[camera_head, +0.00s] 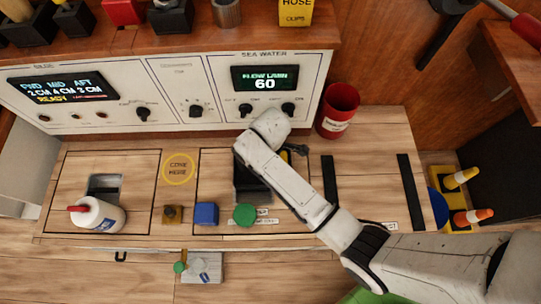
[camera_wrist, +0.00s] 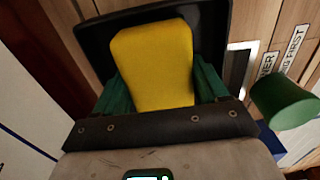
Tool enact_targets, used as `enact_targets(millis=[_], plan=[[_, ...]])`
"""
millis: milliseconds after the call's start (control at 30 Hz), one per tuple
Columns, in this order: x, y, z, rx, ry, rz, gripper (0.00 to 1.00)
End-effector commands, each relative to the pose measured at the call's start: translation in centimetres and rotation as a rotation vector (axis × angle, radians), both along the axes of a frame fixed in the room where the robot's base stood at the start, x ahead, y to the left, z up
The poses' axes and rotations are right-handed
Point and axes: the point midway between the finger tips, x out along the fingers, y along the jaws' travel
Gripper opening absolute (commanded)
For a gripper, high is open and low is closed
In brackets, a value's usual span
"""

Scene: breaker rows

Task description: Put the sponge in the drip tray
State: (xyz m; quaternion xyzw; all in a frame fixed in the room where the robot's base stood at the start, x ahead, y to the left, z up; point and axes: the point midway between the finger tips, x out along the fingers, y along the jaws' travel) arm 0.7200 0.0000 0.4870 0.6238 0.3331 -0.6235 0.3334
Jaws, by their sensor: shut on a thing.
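The yellow sponge (camera_wrist: 152,60) is between the green fingers of my gripper (camera_wrist: 158,88), which is shut on it. Behind the sponge in the wrist view is the black drip tray (camera_wrist: 98,38), its dark rim showing around the sponge's far end. In the head view the black tray (camera_head: 250,192) lies on the wooden counter, partly covered by my arm. Only a small yellow bit of the sponge (camera_head: 285,157) shows there beside my wrist. I cannot tell whether the sponge touches the tray floor.
A green round knob (camera_head: 244,215) and a blue block (camera_head: 206,213) stand close by the tray's near side. A white bottle (camera_head: 98,214) stands at the left, a red can (camera_head: 338,110) at the back right. The control panel (camera_head: 175,92) rises behind the counter.

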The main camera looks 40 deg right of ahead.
Motion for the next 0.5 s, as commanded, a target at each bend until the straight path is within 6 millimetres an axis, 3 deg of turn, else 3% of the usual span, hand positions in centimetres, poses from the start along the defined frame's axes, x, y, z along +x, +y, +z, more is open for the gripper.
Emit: enact_targets(millis=[33,67,100,300,500], plan=[[-0.01,0.00,-0.19,0.000,0.000,0.000,0.49],[-0.01,0.01,-0.22,0.000,0.000,0.000,0.74],[0.00,0.01,-0.17,0.000,0.000,0.000,0.78],[-0.01,0.01,-0.16,0.000,0.000,0.000,0.97],[-0.01,0.01,-0.16,0.000,0.000,0.000,0.98]])
